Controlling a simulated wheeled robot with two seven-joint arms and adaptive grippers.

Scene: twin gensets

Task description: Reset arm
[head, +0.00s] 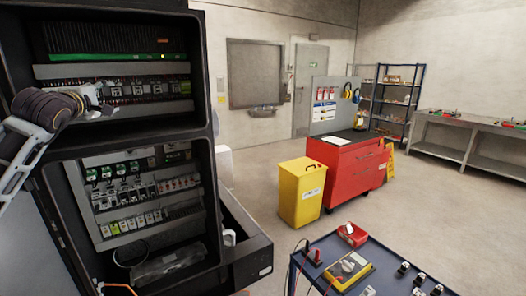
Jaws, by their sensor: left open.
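My left arm comes in from the left edge. My left gripper (101,106) is open in front of the upper bay of the dark electrical cabinet (211,150), near a row of terminals and breakers (145,89). I see nothing between its fingers. I cannot tell whether the fingertips touch the row. My right gripper is out of view.
The cabinet's lower bay holds rows of breakers (130,222). A blue cart (400,258) with a yellow meter (349,270) stands at front right. A yellow bin (301,191) and a red tool cabinet (346,170) stand behind it.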

